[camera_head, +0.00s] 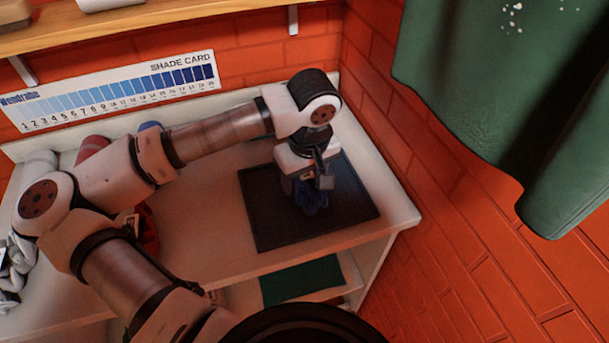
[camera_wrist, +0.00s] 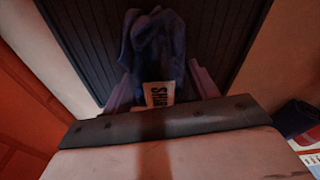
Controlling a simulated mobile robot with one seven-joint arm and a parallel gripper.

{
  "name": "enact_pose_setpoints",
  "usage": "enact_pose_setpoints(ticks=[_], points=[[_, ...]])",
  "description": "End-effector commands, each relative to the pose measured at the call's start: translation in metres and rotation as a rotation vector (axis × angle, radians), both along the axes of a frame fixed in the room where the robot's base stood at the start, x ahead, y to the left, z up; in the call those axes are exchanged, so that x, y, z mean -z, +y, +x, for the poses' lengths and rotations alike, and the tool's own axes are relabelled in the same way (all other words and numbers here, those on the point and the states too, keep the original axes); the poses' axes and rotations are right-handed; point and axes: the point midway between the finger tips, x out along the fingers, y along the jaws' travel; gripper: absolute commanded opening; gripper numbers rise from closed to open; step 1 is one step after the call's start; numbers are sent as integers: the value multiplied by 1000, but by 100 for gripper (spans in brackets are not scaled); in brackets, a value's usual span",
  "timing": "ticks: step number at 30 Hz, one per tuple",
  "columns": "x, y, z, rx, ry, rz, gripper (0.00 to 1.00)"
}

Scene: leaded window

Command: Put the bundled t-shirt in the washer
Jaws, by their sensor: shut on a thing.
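My gripper (camera_head: 306,180) is shut on a dark blue cloth bundle (camera_head: 312,198), low over a dark ribbed tray (camera_head: 270,230) on the white counter. In the wrist view the bundle (camera_wrist: 155,45) sits between my two fingers (camera_wrist: 160,88). I cannot tell whether the bundle touches the tray. I see no washer in either view.
More cloth bundles, red (camera_head: 93,147) and grey-white (camera_head: 15,265), lie at the counter's left, partly behind my arm. A green panel (camera_head: 300,280) lies on the shelf below. A brick wall (camera_head: 440,210) and green cloth (camera_head: 500,90) bound the right. A shade card (camera_head: 110,90) hangs behind.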

Motion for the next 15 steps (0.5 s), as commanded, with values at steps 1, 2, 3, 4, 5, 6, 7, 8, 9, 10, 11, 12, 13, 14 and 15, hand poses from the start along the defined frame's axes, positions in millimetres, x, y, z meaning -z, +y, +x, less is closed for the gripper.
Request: enact_pose_setpoints(ticks=[1,2,3,4,5,6,7,8,9,10,11,12,13,14,15], points=[[4,0,-1,0,3,-1,29],[6,0,-1,0,1,0,29],[7,0,0,0,0,0,29],[7,0,0,0,-1,0,29],[7,0,0,0,-1,0,29],[7,0,0,0,-1,0,29],[7,0,0,0,-1,0,29],[7,0,0,0,-1,0,29],[7,0,0,0,-1,0,29],[7,0,0,0,-1,0,29],[8,0,0,0,-1,0,29],[9,0,0,0,-1,0,29],[10,0,0,0,-1,0,29],[11,0,0,0,-1,0,29],[12,0,0,0,-1,0,29]])
